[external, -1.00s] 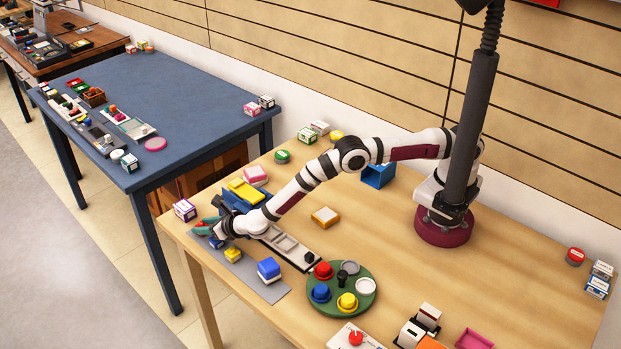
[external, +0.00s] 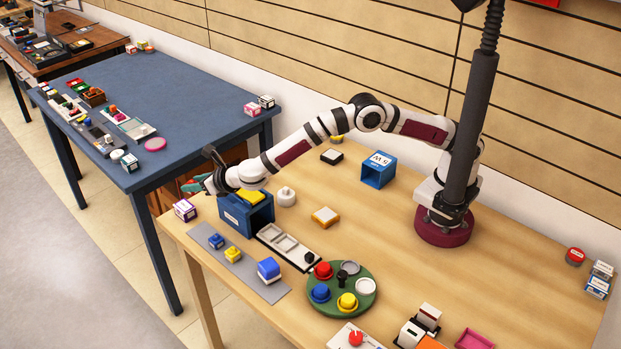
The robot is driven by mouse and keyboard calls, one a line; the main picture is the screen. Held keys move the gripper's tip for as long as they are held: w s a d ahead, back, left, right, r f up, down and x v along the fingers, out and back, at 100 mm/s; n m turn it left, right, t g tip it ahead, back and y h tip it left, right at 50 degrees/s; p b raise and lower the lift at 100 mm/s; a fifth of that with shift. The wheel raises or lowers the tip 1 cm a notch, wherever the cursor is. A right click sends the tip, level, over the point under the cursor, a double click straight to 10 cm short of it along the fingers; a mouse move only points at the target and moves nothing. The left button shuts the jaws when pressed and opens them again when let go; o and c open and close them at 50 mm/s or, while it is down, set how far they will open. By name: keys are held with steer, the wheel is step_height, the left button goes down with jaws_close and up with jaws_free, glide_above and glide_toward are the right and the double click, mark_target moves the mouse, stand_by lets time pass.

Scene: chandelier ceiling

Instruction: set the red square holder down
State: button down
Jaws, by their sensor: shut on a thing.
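My gripper (external: 196,185) is at the far left end of the wooden table, raised near the table's left edge, beyond the blue box. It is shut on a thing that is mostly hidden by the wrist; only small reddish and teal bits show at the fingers. I take this for the red square holder (external: 187,189), but its shape is too small to make out. It looks held up above the table, though the exact height is hard to tell.
A blue box (external: 235,222) with a yellow block (external: 251,196) on top stands below my wrist. A grey mat (external: 262,282) with knobs, a slotted white board (external: 272,237) and a green round tray (external: 330,303) lie in front. A small box (external: 184,210) stands at the left edge.

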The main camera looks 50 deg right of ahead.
steer(key=w+d+m+g+h, duration=0.1)
steer(key=w+d+m+h, duration=0.15)
steer(key=d, duration=1.15)
steer(key=w+d+m+h, duration=0.1)
steer(key=d+m+h, duration=0.3)
steer(key=d, duration=0.9)
steer(key=s+d+m+g+h, duration=0.15)
steer(key=s+d, duration=0.25)
steer(key=d, duration=0.7)
steer(key=s+d+m+g+h, duration=0.1)
steer(key=s+d+m+h, duration=0.3)
steer(key=d, duration=0.8)
steer(key=y, duration=0.1)
glide_above(303, 175)
steer(key=shift+n, duration=0.4)
steer(key=f, duration=1)
steer(key=shift+d+f, duration=0.4)
steer(key=shift+a+f, duration=0.2)
steer(key=shift+f, duration=0.9)
steer(key=shift+a+f, duration=0.2)
steer(key=shift+f, duration=0.9)
steer(key=shift+f, duration=0.1)
steer(key=shift+c, duration=2.3)
jaws_free()
